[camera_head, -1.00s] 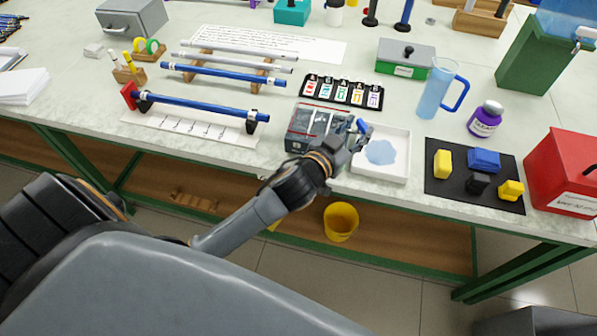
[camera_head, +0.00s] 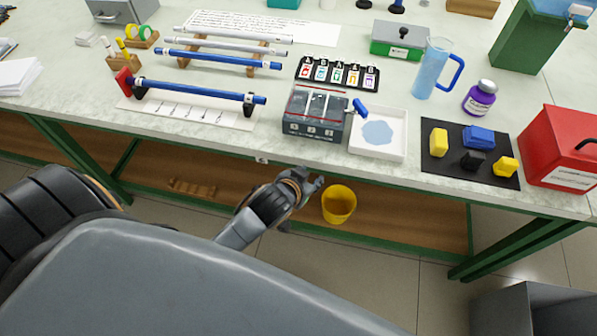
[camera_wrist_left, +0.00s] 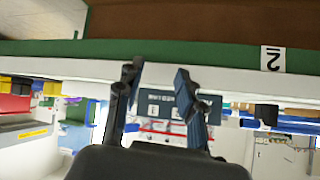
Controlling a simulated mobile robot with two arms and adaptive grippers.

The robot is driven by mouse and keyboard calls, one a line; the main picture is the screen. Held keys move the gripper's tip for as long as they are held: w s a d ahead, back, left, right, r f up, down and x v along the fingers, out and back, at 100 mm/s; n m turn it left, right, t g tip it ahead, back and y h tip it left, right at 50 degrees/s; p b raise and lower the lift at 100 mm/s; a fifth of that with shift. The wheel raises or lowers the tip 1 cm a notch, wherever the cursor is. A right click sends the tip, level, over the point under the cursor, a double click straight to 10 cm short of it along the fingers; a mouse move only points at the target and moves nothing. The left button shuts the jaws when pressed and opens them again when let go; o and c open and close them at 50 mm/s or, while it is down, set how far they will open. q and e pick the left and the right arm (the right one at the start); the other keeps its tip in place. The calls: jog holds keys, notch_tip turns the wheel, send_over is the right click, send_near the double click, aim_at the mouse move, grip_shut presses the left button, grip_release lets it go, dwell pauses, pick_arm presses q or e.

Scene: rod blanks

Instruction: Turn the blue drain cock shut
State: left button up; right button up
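The blue drain cock (camera_head: 360,107) is on the right side of a grey box with numbered compartments (camera_head: 316,131). Its handle slants from upper left to lower right; I cannot tell whether it is open or shut. A white tray (camera_head: 377,155) holding a light blue puddle (camera_head: 378,132) sits beside and below it. My left gripper (camera_head: 319,182) is off the bench's front edge, below the grey box and apart from the cock. The left wrist view shows its fingers (camera_wrist_left: 158,68) apart with nothing between them. My right gripper is not in view.
A black mat (camera_head: 431,173) with yellow, blue and black blocks lies right of the tray, near a red box (camera_head: 565,150). A blue jug (camera_head: 436,70) stands behind. Blue rods rest on stands at left. A yellow bucket (camera_head: 339,204) is below the bench.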

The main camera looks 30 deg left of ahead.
pick_arm(q)
jog(key=s+f+g, duration=0.2)
jog(key=s+f, duration=0.1)
jog(key=f, duration=0.6)
jog(key=shift+s+a+f, duration=0.2)
jog(key=shift+s+a, duration=0.05)
jog(key=shift+s, duration=0.15)
